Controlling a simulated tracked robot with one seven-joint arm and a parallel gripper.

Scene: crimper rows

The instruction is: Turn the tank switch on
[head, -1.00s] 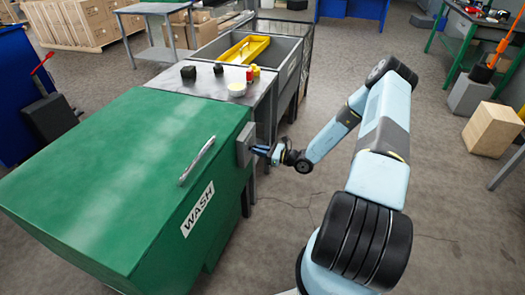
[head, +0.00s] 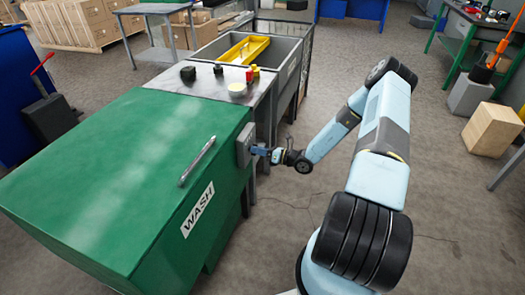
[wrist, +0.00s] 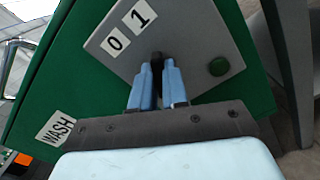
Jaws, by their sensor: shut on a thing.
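The green tank marked WASH (head: 120,190) stands at the left in the head view. A grey switch box (head: 244,146) is on its right side. The black switch knob (wrist: 157,58) sits between the fingertips of my gripper (wrist: 159,72). My gripper is shut on this knob; it also shows at the box in the head view (head: 258,150). The fingers partly hide the knob, so I cannot tell which label it points to.
A metal handle (head: 197,162) lies on the tank's lid. Behind the tank is a grey table (head: 210,85) with small items, then a grey basin with a yellow tray (head: 246,48). The floor to the right of the tank is open.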

